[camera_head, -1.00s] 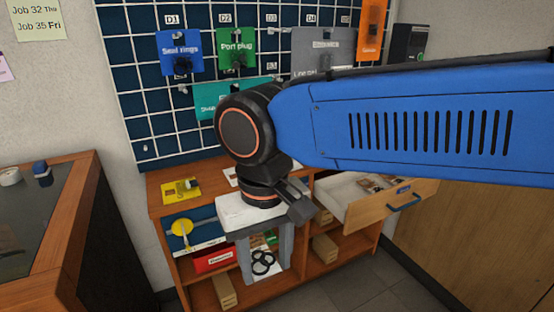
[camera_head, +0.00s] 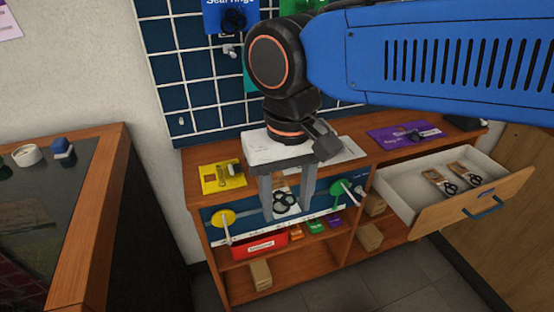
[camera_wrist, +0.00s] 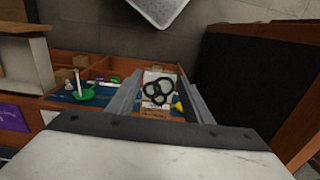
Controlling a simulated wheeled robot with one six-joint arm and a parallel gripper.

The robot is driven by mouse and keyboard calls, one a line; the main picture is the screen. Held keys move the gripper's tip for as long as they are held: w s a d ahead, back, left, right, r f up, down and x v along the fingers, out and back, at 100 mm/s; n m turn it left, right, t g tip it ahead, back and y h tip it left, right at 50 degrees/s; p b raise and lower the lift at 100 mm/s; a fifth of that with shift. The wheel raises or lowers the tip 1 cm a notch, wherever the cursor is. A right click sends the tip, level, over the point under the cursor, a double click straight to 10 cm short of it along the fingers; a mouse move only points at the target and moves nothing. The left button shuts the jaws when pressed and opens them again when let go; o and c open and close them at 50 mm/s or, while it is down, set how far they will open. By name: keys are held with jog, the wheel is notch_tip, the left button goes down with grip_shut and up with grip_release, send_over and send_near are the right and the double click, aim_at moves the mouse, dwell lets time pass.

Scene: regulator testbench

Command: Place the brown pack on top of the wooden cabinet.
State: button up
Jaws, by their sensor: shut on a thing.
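A brown pack (camera_wrist: 150,76) with a black three-lobed part on its face is between my fingers in the wrist view. In the head view it hangs in my gripper (camera_head: 287,208), partly hidden by the fingers. My gripper is shut on it and points down, in front of the wooden cabinet. The wooden cabinet (camera_head: 196,178) has a flat top, open shelves below and a pulled-out drawer (camera_head: 480,208) at right. The pack appears in front of the cabinet's front edge, not resting on its top.
A yellow card (camera_head: 222,177) and a purple card (camera_head: 405,135) lie on the cabinet top. Similar packs (camera_head: 458,175) lie in the drawer. A red bin (camera_head: 258,246) sits on a shelf. A dark-topped bench (camera_head: 105,165) stands at left. A pegboard (camera_head: 190,95) rises behind.

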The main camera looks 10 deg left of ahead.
jog(key=w+a, duration=0.5)
jog(key=w, duration=0.2)
jog(key=w+a, duration=0.4)
jog(key=w, duration=0.4)
jog(key=shift+w+a+f, duration=0.1)
jog(key=shift+a+f, duration=0.05)
jog(key=shift+f, duration=3.2)
jog(key=shift+w+f, duration=0.15)
jog(key=shift+f, duration=0.05)
jog(key=shift+f, duration=0.2)
jog(key=o, duration=1)
jog(key=shift+f, duration=0.1)
